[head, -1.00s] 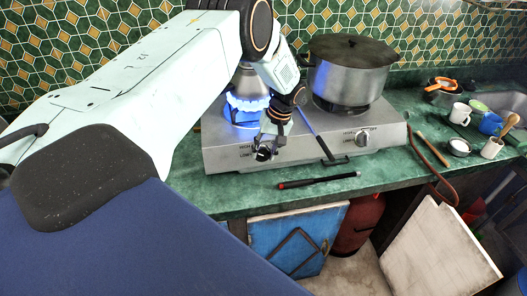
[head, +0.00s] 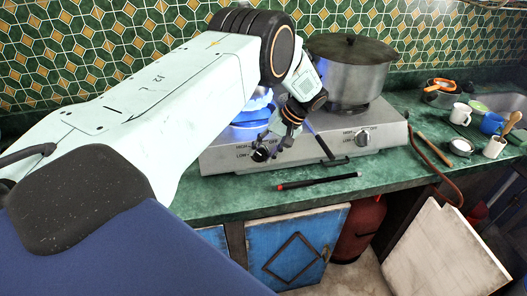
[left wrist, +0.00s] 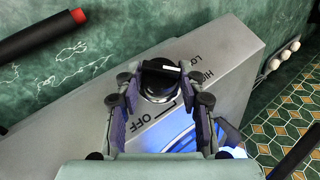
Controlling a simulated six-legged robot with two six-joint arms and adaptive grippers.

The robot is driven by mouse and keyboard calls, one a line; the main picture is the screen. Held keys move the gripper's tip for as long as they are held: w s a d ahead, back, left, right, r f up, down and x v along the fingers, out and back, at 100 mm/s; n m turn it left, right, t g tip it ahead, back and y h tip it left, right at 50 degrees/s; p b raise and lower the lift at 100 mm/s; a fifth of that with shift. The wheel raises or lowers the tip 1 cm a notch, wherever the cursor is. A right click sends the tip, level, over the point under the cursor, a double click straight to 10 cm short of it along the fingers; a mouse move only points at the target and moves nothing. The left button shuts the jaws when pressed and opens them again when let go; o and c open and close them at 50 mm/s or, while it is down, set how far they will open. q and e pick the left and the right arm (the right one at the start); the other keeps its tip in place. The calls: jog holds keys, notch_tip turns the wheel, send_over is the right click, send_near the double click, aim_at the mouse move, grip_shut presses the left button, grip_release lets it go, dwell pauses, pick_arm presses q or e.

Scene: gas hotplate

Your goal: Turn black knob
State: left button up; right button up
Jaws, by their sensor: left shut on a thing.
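The black knob (left wrist: 160,80) is on the hotplate's (head: 330,158) sloping front panel, at the left burner. In the left wrist view it sits between my left gripper's fingertips (left wrist: 160,86), with OFF, HIGH and LOW printed around it. My left gripper (head: 262,153) is shut on the knob, one finger on each side. In the head view the gripper hides most of the knob. A blue flame (head: 252,112) burns at the left burner, partly behind my arm. My right gripper is not in view.
A silver knob (head: 361,138) is on the panel's right. A lidded pot (head: 348,78) stands on the right burner. A dark rod with a red end (head: 318,181) lies on the green counter (head: 400,172) in front. Cups (head: 460,113) and bowls stand at the right.

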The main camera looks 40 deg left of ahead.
pick_arm(q)
jog(key=o, duration=1.1)
jog(key=shift+d, duration=0.15)
jog(key=shift+o, duration=0.2)
jog(key=v, duration=1.2)
